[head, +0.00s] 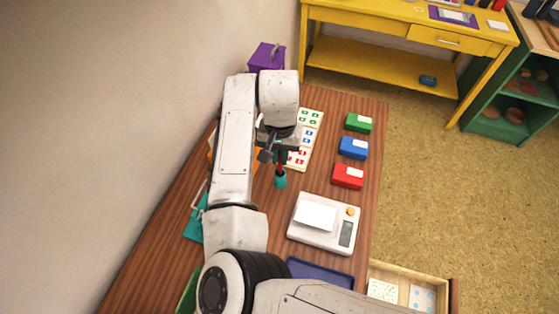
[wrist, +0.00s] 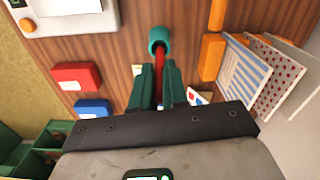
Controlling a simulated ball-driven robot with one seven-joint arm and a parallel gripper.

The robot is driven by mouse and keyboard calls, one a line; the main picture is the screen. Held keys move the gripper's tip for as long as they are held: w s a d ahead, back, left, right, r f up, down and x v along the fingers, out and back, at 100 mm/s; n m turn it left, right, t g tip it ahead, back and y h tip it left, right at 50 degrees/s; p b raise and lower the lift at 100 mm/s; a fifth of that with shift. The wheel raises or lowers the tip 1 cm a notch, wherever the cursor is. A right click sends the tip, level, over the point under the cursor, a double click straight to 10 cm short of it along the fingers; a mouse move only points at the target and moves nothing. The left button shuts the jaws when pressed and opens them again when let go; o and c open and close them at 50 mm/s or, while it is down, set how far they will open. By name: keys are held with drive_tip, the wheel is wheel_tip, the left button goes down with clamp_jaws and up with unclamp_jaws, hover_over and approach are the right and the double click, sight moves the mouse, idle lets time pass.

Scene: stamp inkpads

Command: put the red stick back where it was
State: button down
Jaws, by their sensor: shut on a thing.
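My gripper (wrist: 159,72) is shut on the red stick (wrist: 160,60), which stands out between its two teal fingers in the wrist view. In the head view the red stick (head: 281,167) points down below my gripper (head: 274,150). The stick's lower end meets a small teal cup (wrist: 157,34), which also shows in the head view (head: 280,182) on the wooden table. The end seems to be at or inside the cup's mouth; how deep I cannot tell. The upper part of the stick is hidden by the fingers.
Green (head: 359,122), blue (head: 353,148) and red (head: 348,177) inkpads line the table's right side. A stamped sheet (head: 311,122) lies behind my gripper, and a white scale (head: 324,236) stands in front. An orange rack (wrist: 211,58) with patterned cards is close to the cup.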

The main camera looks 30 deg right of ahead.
sight(280, 175)
drive_tip(key=shift+s+f, duration=0.1)
drive_tip(key=shift+f, duration=1.6)
drive_tip(key=shift+f, duration=0.1)
drive_tip(key=c, duration=1.1)
unclamp_jaws()
drive_tip(key=shift+c, duration=0.2)
wheel_tip(280, 175, up, 12)
drive_tip(key=shift+r+b, duration=0.15)
drive_tip(key=shift+b, duration=0.3)
